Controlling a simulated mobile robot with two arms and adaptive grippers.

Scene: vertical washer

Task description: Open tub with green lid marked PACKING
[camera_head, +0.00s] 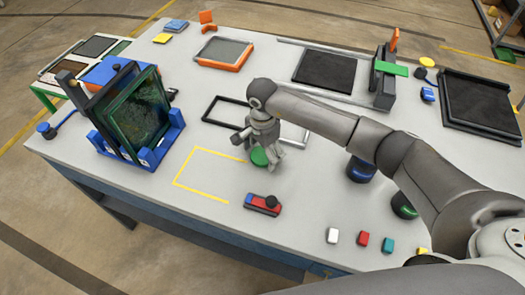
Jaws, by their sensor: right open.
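A round green lid (260,157) shows at the middle of the table, directly under my right gripper (264,163). The gripper points down with its fingers apart around the lid; I cannot tell whether they touch it. The tub body under the lid is mostly hidden by the fingers, and no PACKING marking is readable. Another dark round container with green on it (404,205) stands to the right, partly behind my right arm. A dark blue round container (360,170) stands to its left, also partly covered by my arm. My left gripper is not in view.
A yellow outline (182,177) marks clear table to the left. A blue stand with a dark framed panel (150,145) stands farther left. Small coloured blocks (363,238) lie at front right.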

